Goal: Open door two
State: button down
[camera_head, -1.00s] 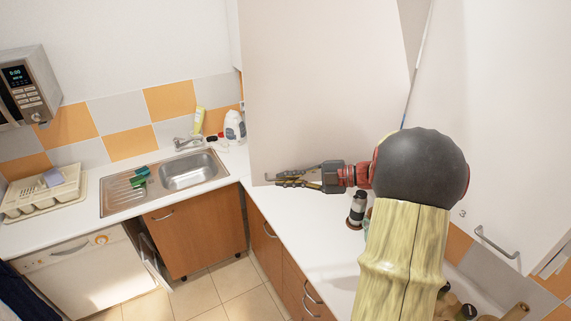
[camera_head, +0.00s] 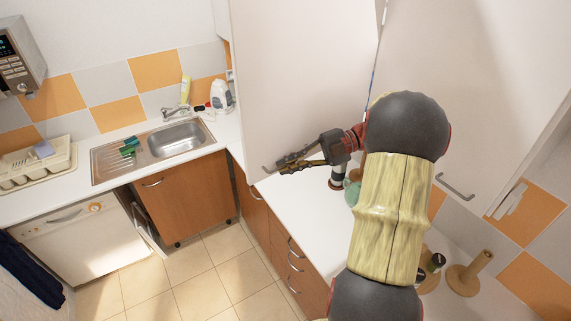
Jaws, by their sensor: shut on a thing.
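A white upper cabinet door (camera_head: 300,75) stands swung out from the cabinet, on the left of my arm in the head view. Its small metal handle (camera_head: 267,170) sits near the door's lower left corner. My gripper (camera_head: 282,165) is at this handle, its fingers shut on it; the fingers hide part of the handle. A second white door (camera_head: 470,90) on the right has its own metal handle (camera_head: 455,187) and is apart from my gripper. No door numbers are visible.
The white counter (camera_head: 295,215) runs below the doors, with a dark-topped bottle (camera_head: 337,176) under my arm. A sink (camera_head: 175,138), microwave (camera_head: 20,60) and dish rack (camera_head: 38,165) are to the left. The tiled floor (camera_head: 185,275) is clear. A wooden holder (camera_head: 468,275) stands at lower right.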

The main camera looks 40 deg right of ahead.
jog(key=c, duration=2)
grip_release()
jog(key=shift+r, duration=0.1)
